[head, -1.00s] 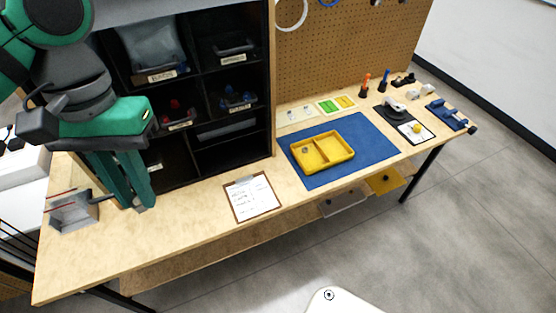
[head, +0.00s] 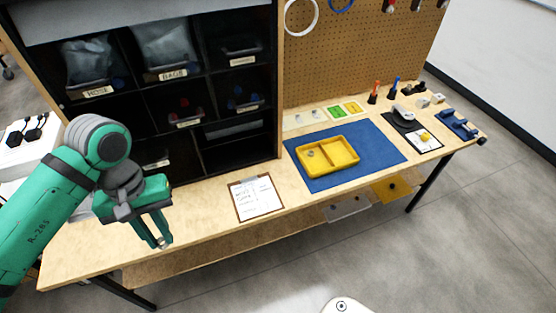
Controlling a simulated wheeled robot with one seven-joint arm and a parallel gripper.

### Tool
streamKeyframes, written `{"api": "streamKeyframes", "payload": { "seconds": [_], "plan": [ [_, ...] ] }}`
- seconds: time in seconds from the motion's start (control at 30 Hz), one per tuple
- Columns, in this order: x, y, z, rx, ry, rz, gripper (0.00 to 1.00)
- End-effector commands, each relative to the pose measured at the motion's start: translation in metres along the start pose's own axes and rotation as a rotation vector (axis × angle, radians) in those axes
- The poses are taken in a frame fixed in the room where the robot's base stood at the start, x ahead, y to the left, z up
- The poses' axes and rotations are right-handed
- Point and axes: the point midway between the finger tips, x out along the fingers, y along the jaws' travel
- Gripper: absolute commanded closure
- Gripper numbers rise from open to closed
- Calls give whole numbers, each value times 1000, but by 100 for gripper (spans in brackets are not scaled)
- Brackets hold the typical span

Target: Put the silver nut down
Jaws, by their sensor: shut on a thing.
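The yellow two-compartment tray (head: 333,163) lies on the blue mat (head: 377,150), well to the right of my gripper. A small greyish piece (head: 309,154) sits in the tray's left compartment; it is too small to make out.
A clipboard with a written sheet (head: 257,198) lies between my gripper and the mat. The black bin shelf (head: 205,85) stands behind. Coloured cards (head: 345,109), upright tools (head: 374,93) and a blue fixture (head: 459,125) are further right. The bench strip before the shelf is mostly bare.

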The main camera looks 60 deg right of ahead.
Motion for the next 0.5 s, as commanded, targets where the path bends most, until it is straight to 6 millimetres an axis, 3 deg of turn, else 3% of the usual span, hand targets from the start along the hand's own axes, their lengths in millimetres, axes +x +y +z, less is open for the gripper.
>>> {"api": "streamKeyframes", "payload": {
  "seconds": [0.1,0.5],
  "plan": [
    [55,-11,-17,-105,-7,25,100],
    [217,-54,-69,-449,-6,72,100]
  ]
}}
